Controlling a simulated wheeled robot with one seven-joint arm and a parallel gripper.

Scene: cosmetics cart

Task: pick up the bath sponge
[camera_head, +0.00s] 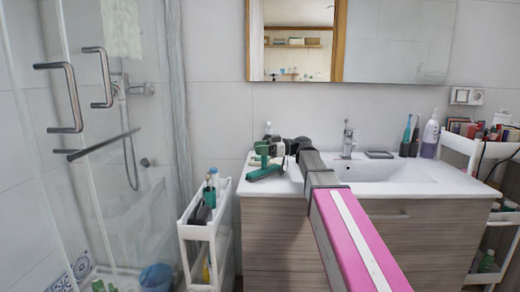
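I cannot pick out the bath sponge with certainty. A dark rounded item (200,214) lies in the top tray of the slim white cart (196,232), beside upright bottles (212,187); it is too small to identify. My pink arm with a white stripe reaches from the lower right up over the sink counter (416,176). Its dark end, where my gripper (284,147) appears to be, is over the counter's left part, to the right of and above the cart. The fingers are not clear, so open or shut cannot be told.
Green items (266,171) show at the counter's left end by my arm's end. A faucet (347,140), toothbrush (406,136) and pump bottle (430,137) stand farther right. A loaded white shelf (462,143) is at right. A glass shower door (95,180) bounds the left.

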